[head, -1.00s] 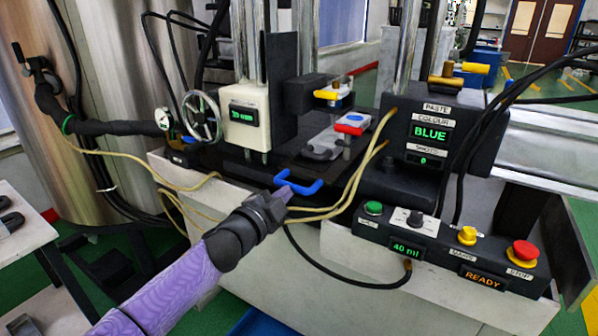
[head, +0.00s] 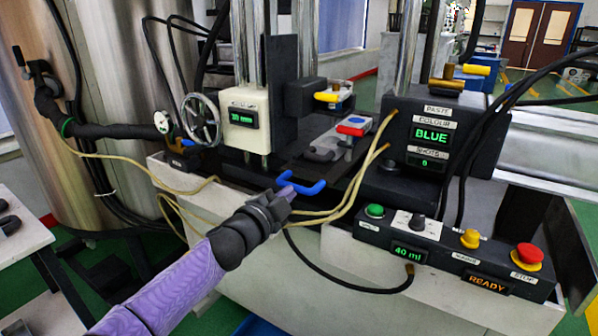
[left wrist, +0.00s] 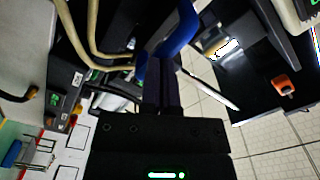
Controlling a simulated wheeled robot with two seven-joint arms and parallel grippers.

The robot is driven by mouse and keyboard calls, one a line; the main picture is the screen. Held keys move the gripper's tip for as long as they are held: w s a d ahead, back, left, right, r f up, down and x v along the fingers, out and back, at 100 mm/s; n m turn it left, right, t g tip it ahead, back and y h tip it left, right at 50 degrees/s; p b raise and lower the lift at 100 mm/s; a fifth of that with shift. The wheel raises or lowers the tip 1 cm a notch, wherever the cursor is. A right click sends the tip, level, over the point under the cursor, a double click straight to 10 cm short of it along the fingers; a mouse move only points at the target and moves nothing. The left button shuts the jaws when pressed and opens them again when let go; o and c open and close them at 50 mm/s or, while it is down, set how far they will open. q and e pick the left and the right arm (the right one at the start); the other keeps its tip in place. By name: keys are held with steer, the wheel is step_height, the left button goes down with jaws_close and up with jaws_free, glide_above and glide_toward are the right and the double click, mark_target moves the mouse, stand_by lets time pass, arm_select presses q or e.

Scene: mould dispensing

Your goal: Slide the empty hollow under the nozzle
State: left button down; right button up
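The mould slide is a dark plate on the machine bed, with a blue handle (head: 312,188) at its front. My left gripper (head: 284,192) is at the left part of this handle. In the left wrist view its two dark fingers (left wrist: 163,75) are close together on the blue handle (left wrist: 183,30). The nozzle head (head: 305,97) is a black block with a yellow part, above the bed. A grey mould piece (head: 325,147) with a red and blue part on top lies to its lower right. I cannot make out which hollow is empty. My right gripper is not in view.
The control box (head: 445,255) reads 40 ml and READY, with a red stop button (head: 527,255). The paste box (head: 430,140) reads BLUE. Cream hoses (head: 350,195) run close to the handle and my left gripper. A handwheel (head: 201,120) stands left.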

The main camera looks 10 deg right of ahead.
arm_select(q)
steer(key=shift+w+d, duration=0.1)
steer(key=shift+w, duration=0.05)
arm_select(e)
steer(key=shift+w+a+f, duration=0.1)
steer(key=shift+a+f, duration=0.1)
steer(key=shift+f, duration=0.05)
arm_select(q)
steer(key=shift+w+d+b, duration=0.1)
steer(key=shift+b, duration=0.25)
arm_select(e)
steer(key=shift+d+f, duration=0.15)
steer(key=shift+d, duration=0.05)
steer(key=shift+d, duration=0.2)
arm_select(q)
steer(key=p+v, duration=0.7)
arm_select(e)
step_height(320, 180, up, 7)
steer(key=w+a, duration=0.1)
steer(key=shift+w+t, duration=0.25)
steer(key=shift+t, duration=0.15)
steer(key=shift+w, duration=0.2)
